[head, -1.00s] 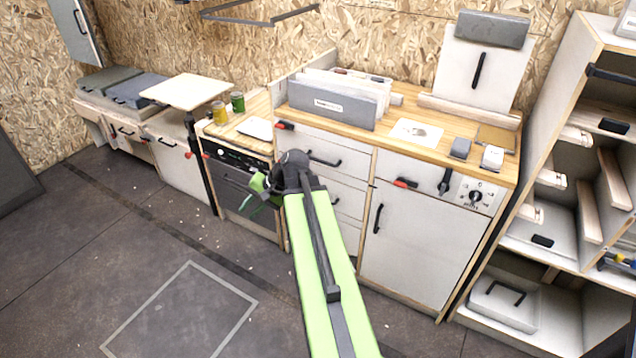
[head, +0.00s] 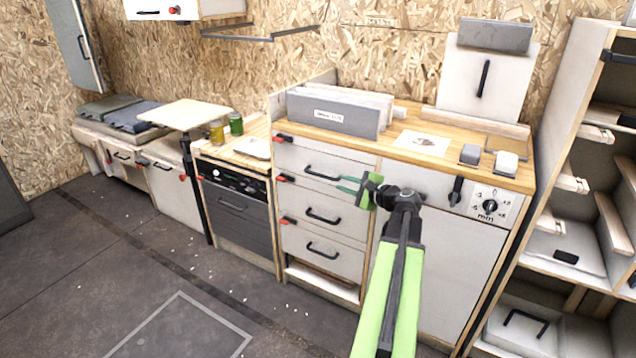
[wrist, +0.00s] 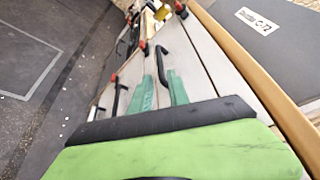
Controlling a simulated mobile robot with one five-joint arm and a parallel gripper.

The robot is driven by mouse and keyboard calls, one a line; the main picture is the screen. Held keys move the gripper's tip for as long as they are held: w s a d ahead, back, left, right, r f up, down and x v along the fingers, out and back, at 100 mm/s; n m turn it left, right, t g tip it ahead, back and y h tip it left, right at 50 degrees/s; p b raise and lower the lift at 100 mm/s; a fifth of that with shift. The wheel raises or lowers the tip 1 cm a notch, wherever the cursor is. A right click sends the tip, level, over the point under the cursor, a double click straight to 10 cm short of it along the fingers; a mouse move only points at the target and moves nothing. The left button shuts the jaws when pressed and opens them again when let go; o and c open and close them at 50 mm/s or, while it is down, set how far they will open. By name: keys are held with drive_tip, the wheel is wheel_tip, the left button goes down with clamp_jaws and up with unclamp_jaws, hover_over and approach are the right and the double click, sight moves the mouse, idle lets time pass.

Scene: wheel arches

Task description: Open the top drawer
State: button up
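The top drawer (head: 300,158) is the white front right under the wooden counter in the head view, and it looks closed. Its black bar handle (head: 321,174) also shows in the wrist view (wrist: 162,66). My gripper (head: 342,184) is at the right end of this handle, its teal fingers pointing left along the drawer front. In the wrist view my gripper (wrist: 160,88) has its two fingers apart, with the near end of the handle showing in the gap between them. I cannot tell whether either finger touches the handle.
Below are a second drawer handle (head: 323,217) and a third (head: 322,251). Red latches (head: 284,138) sit at the fronts' left edges. A grey file box (head: 335,118) stands on the counter above. A knob panel (head: 489,206) is to the right.

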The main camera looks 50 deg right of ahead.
sight(325, 177)
drive_tip(key=b+x, duration=0.2)
drive_tip(key=x, duration=0.9)
drive_tip(key=shift+w+f, duration=0.2)
drive_tip(key=shift+w, duration=0.1)
clamp_jaws()
idle(0.6)
